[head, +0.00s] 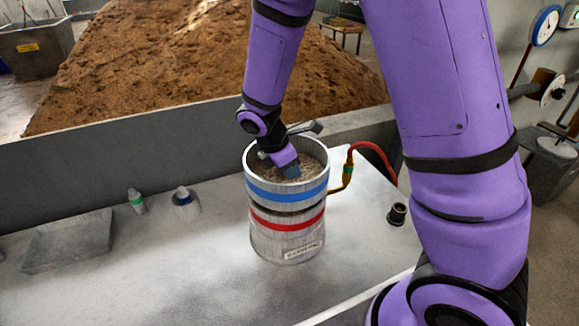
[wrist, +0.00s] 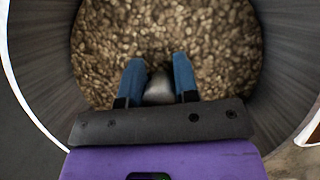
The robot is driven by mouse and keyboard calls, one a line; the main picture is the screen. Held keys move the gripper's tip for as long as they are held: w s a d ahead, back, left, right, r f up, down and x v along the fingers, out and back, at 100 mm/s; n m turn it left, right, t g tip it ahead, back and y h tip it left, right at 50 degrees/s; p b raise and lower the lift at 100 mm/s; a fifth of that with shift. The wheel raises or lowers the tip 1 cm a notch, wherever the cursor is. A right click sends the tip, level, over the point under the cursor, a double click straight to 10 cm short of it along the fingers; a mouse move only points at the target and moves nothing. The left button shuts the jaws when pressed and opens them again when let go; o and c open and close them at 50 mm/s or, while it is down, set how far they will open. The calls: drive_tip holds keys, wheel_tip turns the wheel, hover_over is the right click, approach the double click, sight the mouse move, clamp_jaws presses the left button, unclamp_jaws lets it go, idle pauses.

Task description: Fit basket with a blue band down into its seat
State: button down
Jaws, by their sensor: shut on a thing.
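The basket with a blue band (head: 262,190) is a grey metal cylinder with brown grain inside. It sits upright on top of a grey pot with a red band (head: 287,238), with a dark seam between them. I cannot tell whether it is fully down in the pot's mouth. My gripper (head: 290,170) reaches down inside the basket. In the wrist view my gripper (wrist: 158,70) has its blue fingers shut on a grey post (wrist: 159,90) in the middle of the basket, above the grain. The basket wall (wrist: 285,60) surrounds the fingers.
The pot stands on a grey bench (head: 180,270). A red hose (head: 372,150) with a brass fitting is at its right, and a small black cup (head: 397,214) farther right. A shallow tray (head: 70,243) and small bottle (head: 136,201) are at left. A brown heap (head: 190,65) is behind.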

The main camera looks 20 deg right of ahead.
drive_tip(key=shift+f, duration=1.05)
idle(1.7)
drive_tip(key=c, duration=0.8)
unclamp_jaws()
drive_tip(key=v, duration=1.1)
drive_tip(key=s+d+r+m+t+y, duration=0.1)
drive_tip(key=s+d+r+m, duration=0.3)
drive_tip(key=r, duration=0.2)
drive_tip(key=s+d+r+m+t+y, duration=0.1)
drive_tip(key=s+d+r+m+y, duration=0.15)
drive_tip(key=s+r+m, duration=0.3)
drive_tip(key=shift+s+d+r+m+t+y, duration=0.15)
drive_tip(key=shift+s+d+r+m+t, duration=0.45)
drive_tip(key=shift+s+r+m, duration=1.1)
drive_tip(key=shift+s+d+r+m+t+y, duration=0.15)
drive_tip(key=shift+s+d+r+m+t, duration=0.75)
drive_tip(key=shift+s, duration=1.55)
drive_tip(key=shift+s+d+r+m+t+y, duration=0.3)
drive_tip(key=shift+s+r+m, duration=0.6)
drive_tip(key=shift+s+m, duration=1)
